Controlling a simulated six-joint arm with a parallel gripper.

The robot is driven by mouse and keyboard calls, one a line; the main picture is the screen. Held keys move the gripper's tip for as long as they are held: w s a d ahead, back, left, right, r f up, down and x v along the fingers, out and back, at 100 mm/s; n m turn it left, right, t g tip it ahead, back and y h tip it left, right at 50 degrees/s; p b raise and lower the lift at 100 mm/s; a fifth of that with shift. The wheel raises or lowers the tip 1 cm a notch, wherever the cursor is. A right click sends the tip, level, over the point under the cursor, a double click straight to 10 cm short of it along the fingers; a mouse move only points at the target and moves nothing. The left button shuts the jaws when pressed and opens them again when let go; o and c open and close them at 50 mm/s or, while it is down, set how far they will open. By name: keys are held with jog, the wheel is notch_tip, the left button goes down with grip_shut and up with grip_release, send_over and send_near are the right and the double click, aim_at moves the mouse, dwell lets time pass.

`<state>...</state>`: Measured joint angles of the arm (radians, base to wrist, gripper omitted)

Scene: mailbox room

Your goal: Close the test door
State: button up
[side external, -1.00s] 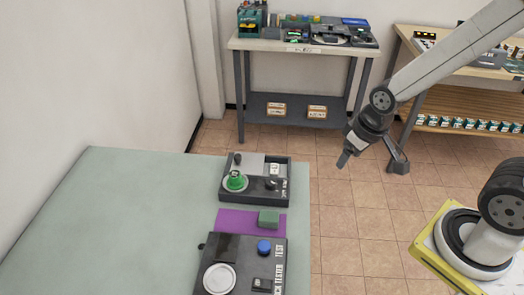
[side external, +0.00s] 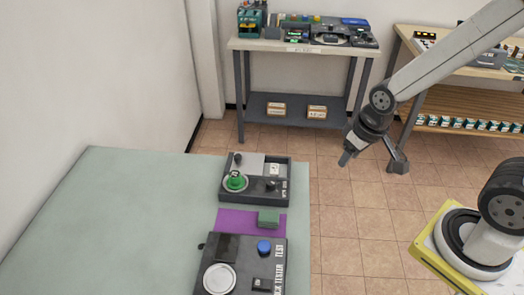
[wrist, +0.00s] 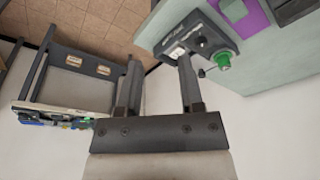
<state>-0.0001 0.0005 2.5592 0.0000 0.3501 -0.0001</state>
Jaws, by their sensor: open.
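A dark tester box (side external: 282,197) sits at the back right of the pale green table. It holds a green round part (side external: 235,180) on a pale ring, a black knob and a flat light grey panel (side external: 251,163). The box also shows upper right in the wrist view (wrist: 192,38). A second dark tester (side external: 236,250), lettered "TEST", lies nearer, with a blue button (side external: 264,247) and a white disc (side external: 219,278). I cannot tell which part is the test door. My gripper (side external: 345,158) is open and empty, in the air right of the table, apart from both testers.
A purple mat (side external: 230,220) with a green block (side external: 268,217) lies between the testers. A workbench (side external: 303,48) with gear stands at the back, and a wooden shelf unit (side external: 450,98) at the right. The table's left side (side external: 110,220) is clear.

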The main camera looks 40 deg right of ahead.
jog(key=shift+w, duration=0.2)
jog(key=c, duration=0.3)
jog(key=shift+w+a, duration=0.1)
jog(key=shift+w, duration=0.25)
grip_shut()
jog(key=w+a+f+n, duration=0.1)
jog(key=w+a, duration=0.2)
jog(key=w, duration=0.7)
jog(key=w+a+f+n, duration=0.1)
jog(key=w+a, duration=0.3)
jog(key=w, duration=0.6)
jog(key=w+a+f+n+t+y, duration=0.1)
jog(key=w+a+f, duration=0.2)
jog(key=w, duration=0.8)
jog(key=shift+a+n, duration=0.3)
jog(key=shift+a, duration=0.45)
